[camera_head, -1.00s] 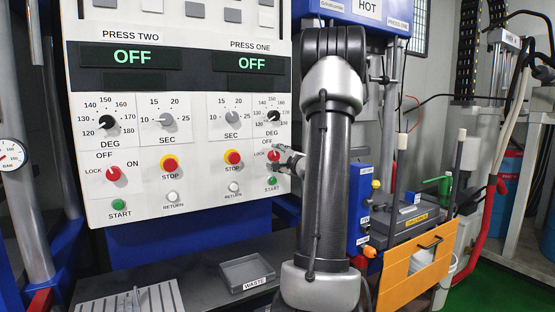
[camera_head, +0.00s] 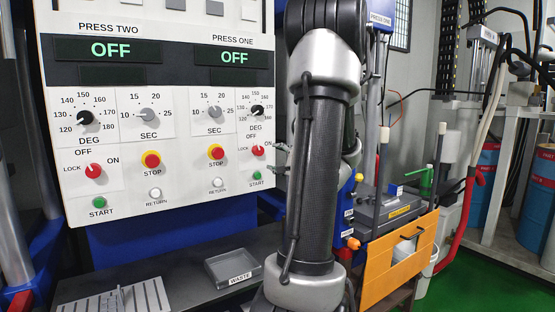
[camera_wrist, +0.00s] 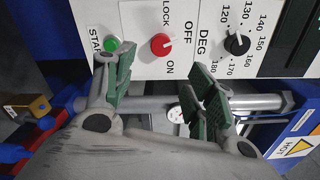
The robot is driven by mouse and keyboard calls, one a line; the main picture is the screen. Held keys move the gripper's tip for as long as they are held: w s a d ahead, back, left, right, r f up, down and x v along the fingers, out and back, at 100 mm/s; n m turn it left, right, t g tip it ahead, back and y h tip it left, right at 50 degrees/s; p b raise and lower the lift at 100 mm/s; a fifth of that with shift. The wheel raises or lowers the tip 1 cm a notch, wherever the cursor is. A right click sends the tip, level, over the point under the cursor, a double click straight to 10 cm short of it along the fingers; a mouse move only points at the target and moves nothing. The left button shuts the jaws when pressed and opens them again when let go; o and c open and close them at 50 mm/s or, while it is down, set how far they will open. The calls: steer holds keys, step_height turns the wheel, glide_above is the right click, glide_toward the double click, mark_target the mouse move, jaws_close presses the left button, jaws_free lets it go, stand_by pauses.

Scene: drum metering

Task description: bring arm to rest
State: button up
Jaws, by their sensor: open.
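My gripper (camera_wrist: 162,88) is open and empty in the wrist view, its two green-padded fingers apart in front of the control panel. In the head view my arm hides most of it; a bit of a finger shows beside the panel's right edge. The white panel (camera_head: 127,130) has two OFF displays. Press one's red lock knob (camera_head: 257,150) and green start button (camera_head: 257,175) are at its lower right. In the wrist view a red knob (camera_wrist: 161,45), a green button (camera_wrist: 113,45) and a black degree knob (camera_wrist: 237,43) lie beyond the fingers, apart from them.
A waste tray (camera_head: 232,267) sits on the dark bench below the panel. An orange panel (camera_head: 401,259) stands right of my arm. Blue drums (camera_head: 541,190) are on the far right. Green floor (camera_head: 495,279) is clear at the lower right.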

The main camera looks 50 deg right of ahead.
stand_by(0.4)
steer(key=s+a+f+n+g+y, duration=0.4)
steer(key=s+a+f, duration=0.2)
steer(key=a, duration=0.3)
steer(key=s+a+f+n+g+y, duration=0.3)
steer(key=s+a+f+g+y, duration=0.25)
steer(key=a, duration=0.45)
steer(key=s+a+r+n+g+h, duration=0.2)
steer(key=s+a+n+g+h, duration=0.3)
steer(key=s+n, duration=0.5)
steer(key=w+a+r+n+t, duration=0.1)
steer(key=w+a+r+n, duration=0.1)
steer(key=a+r+n, duration=0.2)
steer(key=a+n, duration=0.1)
steer(key=n, duration=0.2)
steer(key=shift+w+a+r, duration=0.15)
steer(key=shift+w+a, duration=0.15)
steer(key=shift+t, duration=0.25)
